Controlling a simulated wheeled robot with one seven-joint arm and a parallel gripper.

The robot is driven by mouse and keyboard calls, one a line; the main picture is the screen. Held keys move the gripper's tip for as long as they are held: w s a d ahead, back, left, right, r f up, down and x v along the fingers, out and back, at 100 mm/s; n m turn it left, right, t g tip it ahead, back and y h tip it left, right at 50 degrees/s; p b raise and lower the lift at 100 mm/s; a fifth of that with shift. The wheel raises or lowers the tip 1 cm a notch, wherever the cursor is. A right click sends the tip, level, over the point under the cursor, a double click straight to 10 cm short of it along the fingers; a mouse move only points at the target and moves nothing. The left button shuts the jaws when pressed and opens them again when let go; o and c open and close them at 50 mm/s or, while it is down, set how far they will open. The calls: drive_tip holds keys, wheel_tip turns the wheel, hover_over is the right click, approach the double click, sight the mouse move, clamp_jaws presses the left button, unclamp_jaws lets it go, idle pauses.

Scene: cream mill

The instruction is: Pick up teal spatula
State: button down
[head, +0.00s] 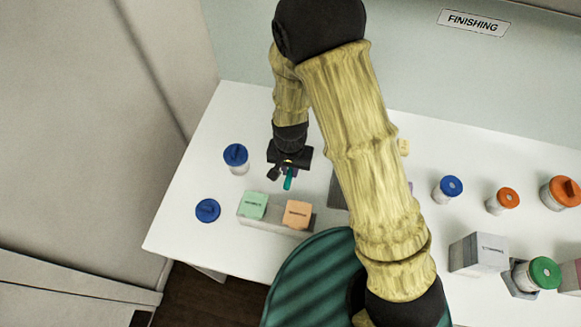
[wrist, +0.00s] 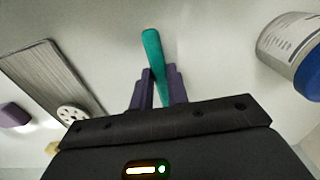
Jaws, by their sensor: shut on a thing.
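The teal spatula shows as a teal handle (wrist: 154,60) standing out from between the purple fingers of my gripper (wrist: 158,88) in the wrist view. The fingers are shut on it. In the head view the teal piece (head: 288,180) shows just below my gripper (head: 285,172), above the white table behind the green and orange blocks. The rest of the spatula is hidden by the gripper body. I cannot tell how far it is from the table top.
A blue-lidded jar (head: 236,158) stands left of my gripper, with a loose blue lid (head: 208,211) nearer the front. A green block (head: 253,205) and an orange block (head: 298,213) sit on a grey holder. More jars and boxes stand at right.

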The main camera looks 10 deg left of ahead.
sight(290, 172)
wheel_tip(290, 172, up, 10)
drive_tip(key=p, duration=0.7)
drive_tip(key=shift+f+p, duration=0.2)
drive_tip(key=shift+p, duration=0.15)
drive_tip(key=shift+r, duration=0.1)
